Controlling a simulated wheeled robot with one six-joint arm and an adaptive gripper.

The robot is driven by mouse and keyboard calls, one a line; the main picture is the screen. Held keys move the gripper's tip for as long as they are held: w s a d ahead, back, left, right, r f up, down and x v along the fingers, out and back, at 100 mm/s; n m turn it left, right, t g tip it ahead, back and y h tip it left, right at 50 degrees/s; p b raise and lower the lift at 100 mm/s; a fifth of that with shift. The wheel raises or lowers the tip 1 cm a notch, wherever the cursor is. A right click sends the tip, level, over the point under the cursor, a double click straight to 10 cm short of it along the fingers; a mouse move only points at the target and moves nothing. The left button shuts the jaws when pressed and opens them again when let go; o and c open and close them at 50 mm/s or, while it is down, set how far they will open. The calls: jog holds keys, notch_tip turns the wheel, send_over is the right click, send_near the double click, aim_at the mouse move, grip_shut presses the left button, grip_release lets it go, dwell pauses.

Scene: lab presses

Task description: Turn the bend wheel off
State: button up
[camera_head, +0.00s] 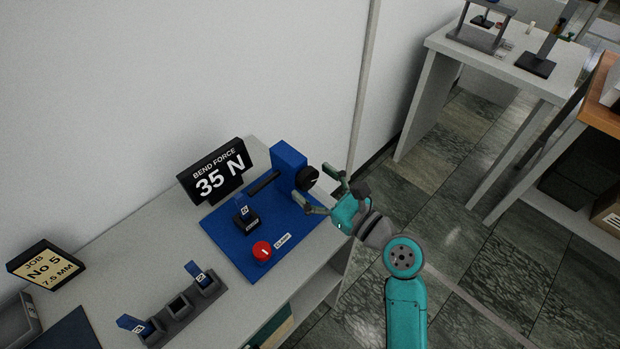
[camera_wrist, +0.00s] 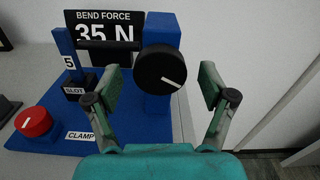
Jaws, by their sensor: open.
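The bend wheel is a black round knob (camera_head: 307,178) with a white mark on the blue press's upright post. In the wrist view the knob (camera_wrist: 159,69) faces me, its white mark pointing to the lower right. My gripper (camera_head: 319,189) is open, its fingers reaching toward the knob. In the wrist view the two fingertips (camera_wrist: 159,87) stand to the left and right of the knob, apart from it.
A red clamp knob (camera_head: 262,251) sits at the front of the blue base (camera_head: 230,245). A blue piece (camera_head: 244,212) stands in the slot. A grey rack (camera_head: 180,306) and a job sign (camera_head: 44,265) are to the left. A wall is behind.

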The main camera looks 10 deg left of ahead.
jog(key=shift+w+a, duration=0.45)
jog(key=shift+a, duration=0.1)
jog(key=c, duration=1.2)
jog(key=shift+o, duration=0.2)
